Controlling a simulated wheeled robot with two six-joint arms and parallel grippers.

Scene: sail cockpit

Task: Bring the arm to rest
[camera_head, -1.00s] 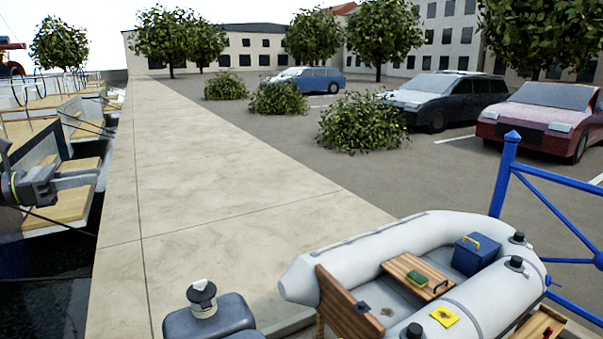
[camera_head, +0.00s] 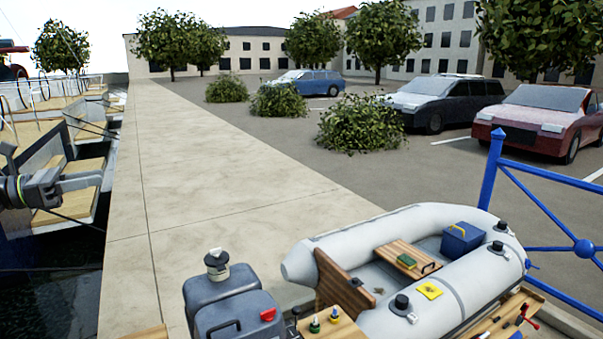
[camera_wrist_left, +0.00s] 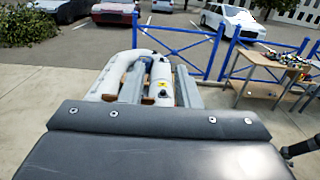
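My left gripper (camera_head: 82,181) comes in from the left edge of the head view, held in the air in front of the moored boats. In the left wrist view its two grey fingers (camera_wrist_left: 158,88) stand apart with nothing between them but the distant dinghy, so it looks open and empty. It touches nothing that I can see. The dark wrist housing (camera_wrist_left: 150,150) fills the bottom of that view. My right gripper shows in neither view.
A blue railing (camera_head: 490,170) stands behind. The stone quay (camera_head: 200,180) is clear. Moored boats (camera_head: 75,165) and dark water line the left.

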